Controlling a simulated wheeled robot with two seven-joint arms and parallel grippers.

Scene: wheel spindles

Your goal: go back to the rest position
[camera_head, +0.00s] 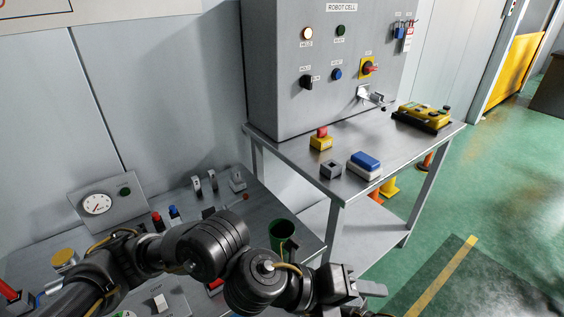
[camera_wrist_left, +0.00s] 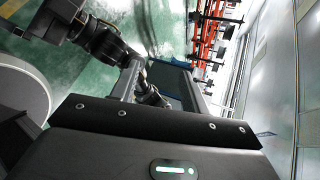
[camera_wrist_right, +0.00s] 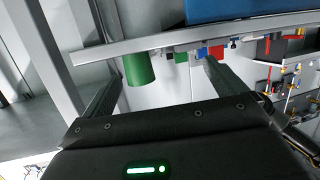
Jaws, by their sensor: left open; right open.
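The task names no object, only my arms. In the head view my left arm reaches in from the lower left across the grey bench, and my left gripper (camera_head: 368,290) is at the bottom, in front of the steel table. In the left wrist view its fingers (camera_wrist_left: 162,78) stand apart with nothing held between them. My right gripper cannot be made out in the head view. In the right wrist view its fingers (camera_wrist_right: 163,72) are spread and hold nothing. A green cylinder (camera_wrist_right: 138,68) shows beyond, near the left finger.
The steel table (camera_head: 300,158) carries a grey control cabinet (camera_head: 310,75), a red-topped yellow button box (camera_head: 321,138), a blue-and-white block (camera_head: 365,165) and a yellow pendant (camera_head: 425,116). A green cup (camera_head: 283,232) and a gauge panel (camera_head: 100,203) stand near my left arm. Green floor is open at right.

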